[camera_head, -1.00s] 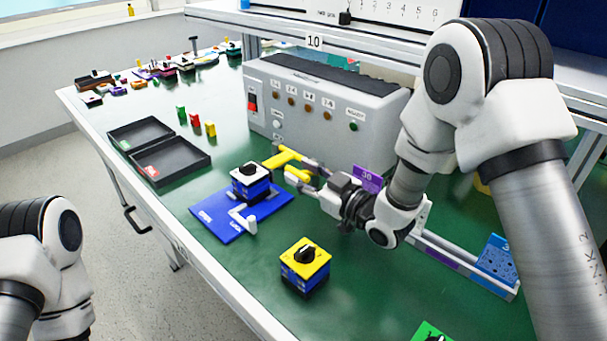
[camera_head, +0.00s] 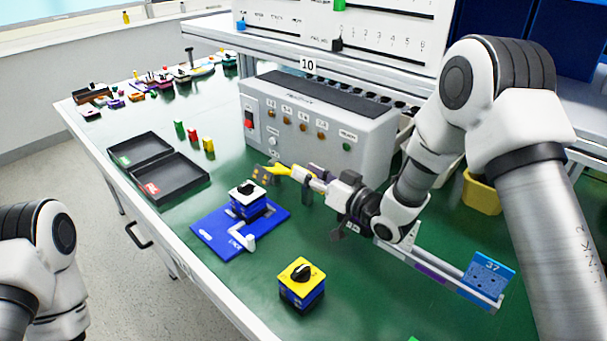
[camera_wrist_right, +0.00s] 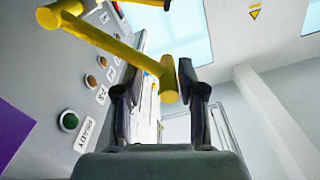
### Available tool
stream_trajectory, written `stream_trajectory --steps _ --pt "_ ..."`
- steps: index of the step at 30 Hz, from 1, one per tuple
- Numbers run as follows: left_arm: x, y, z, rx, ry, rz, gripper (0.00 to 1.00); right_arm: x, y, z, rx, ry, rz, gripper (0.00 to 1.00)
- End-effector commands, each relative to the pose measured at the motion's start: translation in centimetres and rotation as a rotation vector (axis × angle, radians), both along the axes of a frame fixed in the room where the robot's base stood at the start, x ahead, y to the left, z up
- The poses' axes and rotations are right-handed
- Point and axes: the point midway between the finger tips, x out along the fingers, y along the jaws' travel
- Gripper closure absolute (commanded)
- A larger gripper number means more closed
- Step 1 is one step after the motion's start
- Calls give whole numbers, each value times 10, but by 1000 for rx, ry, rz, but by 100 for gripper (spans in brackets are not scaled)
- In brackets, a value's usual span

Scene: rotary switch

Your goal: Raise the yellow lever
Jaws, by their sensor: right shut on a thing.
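The yellow lever (camera_head: 283,170) is in front of the grey control box, partly hidden by my right gripper (camera_head: 312,180). In the right wrist view the lever is a yellow rod with a crossbar (camera_wrist_right: 168,80) at its end. That crossbar lies between the two dark fingers of my right gripper (camera_wrist_right: 160,95), which is shut on it. My left gripper is not in view; only part of my left arm shows at the lower left.
The grey control box (camera_head: 318,130) stands close behind the lever. A blue plate (camera_head: 215,235) with a rotary switch (camera_head: 247,200) is to the left, and a yellow-topped switch (camera_head: 301,275) is in front. Black trays (camera_head: 172,182) lie further left.

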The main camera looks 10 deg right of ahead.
Motion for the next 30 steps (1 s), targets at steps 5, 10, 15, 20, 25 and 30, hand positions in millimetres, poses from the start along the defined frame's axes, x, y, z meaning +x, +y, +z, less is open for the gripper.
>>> stream_trajectory --steps 5,10,15,20,25,30 --pt "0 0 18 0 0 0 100 7 -12 7 138 103 -1 100" --pt "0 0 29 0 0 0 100 15 -25 11 271 193 -1 100" --pt "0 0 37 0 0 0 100 23 -37 12 399 278 -1 100" --pt "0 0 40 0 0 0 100 29 -46 10 502 348 -1 100" --pt "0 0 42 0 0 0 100 34 -54 8 550 381 -1 100" --pt "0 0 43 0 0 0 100 37 -58 6 549 383 -1 100"
